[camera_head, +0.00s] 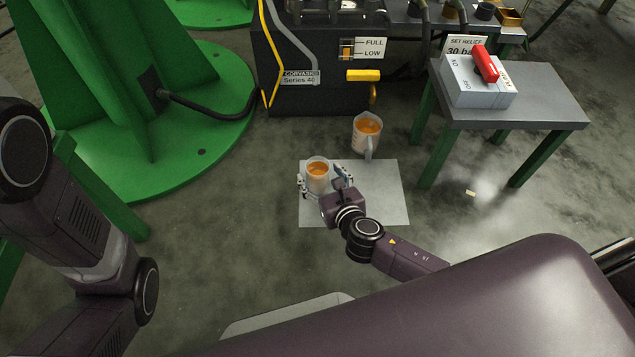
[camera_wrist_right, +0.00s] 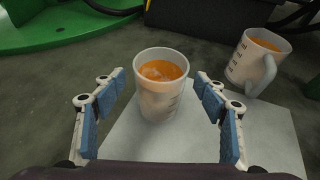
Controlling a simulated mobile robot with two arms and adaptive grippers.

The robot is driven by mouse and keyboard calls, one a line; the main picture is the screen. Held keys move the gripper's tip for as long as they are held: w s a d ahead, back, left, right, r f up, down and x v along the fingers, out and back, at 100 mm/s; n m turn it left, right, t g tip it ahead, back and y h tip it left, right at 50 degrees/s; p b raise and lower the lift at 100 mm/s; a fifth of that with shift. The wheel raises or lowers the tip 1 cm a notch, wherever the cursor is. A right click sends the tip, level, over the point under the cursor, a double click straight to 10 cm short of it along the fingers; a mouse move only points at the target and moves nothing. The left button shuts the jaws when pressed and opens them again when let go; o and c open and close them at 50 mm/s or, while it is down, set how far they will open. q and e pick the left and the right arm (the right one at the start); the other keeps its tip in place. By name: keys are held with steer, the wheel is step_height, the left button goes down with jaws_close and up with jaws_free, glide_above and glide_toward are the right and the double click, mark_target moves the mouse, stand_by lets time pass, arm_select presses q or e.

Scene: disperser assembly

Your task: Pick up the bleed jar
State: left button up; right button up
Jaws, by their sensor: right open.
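The bleed jar (camera_head: 317,177), a clear cup holding orange fluid, stands upright on a pale mat (camera_head: 385,200) on the floor. In the right wrist view the jar (camera_wrist_right: 161,95) stands between and just beyond the blue-padded fingers. My right gripper (camera_head: 323,184) is open around the near side of the jar, one finger on each side; the right wrist view also shows this gripper (camera_wrist_right: 161,84) with gaps between pads and jar. My left arm shows at the left of the head view, but its gripper is out of view.
A handled jug (camera_head: 366,134) with orange fluid stands behind and right of the jar, by the mat's far edge. A black machine (camera_head: 310,85) stands behind. A grey table (camera_head: 540,105) with a red-handled box (camera_head: 478,82) is right. A green base (camera_head: 175,160) is left.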

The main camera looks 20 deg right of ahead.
steer(key=shift+b+x, duration=0.55)
steer(key=shift+x, duration=0.55)
steer(key=shift+w+f, duration=0.1)
steer(key=shift+w, duration=0.1)
steer(key=shift+c, duration=0.3)
steer(key=c, duration=1.3)
